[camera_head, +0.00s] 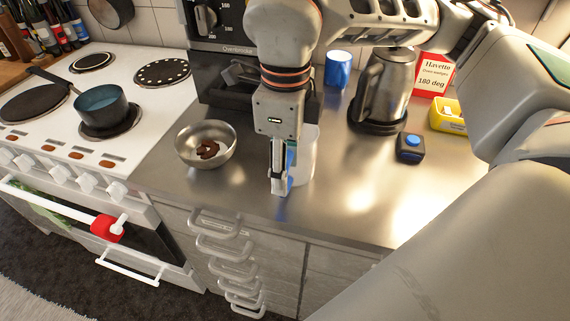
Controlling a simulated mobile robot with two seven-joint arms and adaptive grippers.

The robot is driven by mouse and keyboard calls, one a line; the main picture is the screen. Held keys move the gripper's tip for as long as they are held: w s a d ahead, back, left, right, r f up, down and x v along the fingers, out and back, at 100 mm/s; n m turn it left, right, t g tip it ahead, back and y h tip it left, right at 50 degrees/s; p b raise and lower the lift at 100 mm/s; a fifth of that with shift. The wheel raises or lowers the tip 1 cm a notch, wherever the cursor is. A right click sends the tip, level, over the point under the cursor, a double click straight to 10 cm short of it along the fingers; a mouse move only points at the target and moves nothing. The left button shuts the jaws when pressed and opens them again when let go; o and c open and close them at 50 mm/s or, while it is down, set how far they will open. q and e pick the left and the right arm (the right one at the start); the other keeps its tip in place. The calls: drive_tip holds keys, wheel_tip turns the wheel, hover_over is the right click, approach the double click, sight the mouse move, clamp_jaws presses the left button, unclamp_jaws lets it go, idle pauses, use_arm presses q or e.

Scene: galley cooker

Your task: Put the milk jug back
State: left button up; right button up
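A white jug (307,153), which looks like the milk jug, stands on the steel counter, partly hidden behind my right gripper (280,187). My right arm reaches in from the right and its gripper points down at the jug's left front side. The fingers are seen nearly edge-on, with a blue patch beside them. I cannot tell whether they touch the jug or hold a handle. My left gripper is not in view.
A steel bowl (222,136) with brown pieces sits left of the jug. A kettle (388,88), blue mug (338,68), black box with a blue button (411,147) and yellow container (448,118) stand right. A saucepan (101,105) is on the cooker (140,107). The front right counter is clear.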

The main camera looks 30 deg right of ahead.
drive_tip(key=o, duration=1.4)
drive_tip(key=shift+f, duration=0.1)
wheel_tip(320, 180, up, 12)
drive_tip(key=p, duration=0.1)
drive_tip(key=shift+p, duration=0.35)
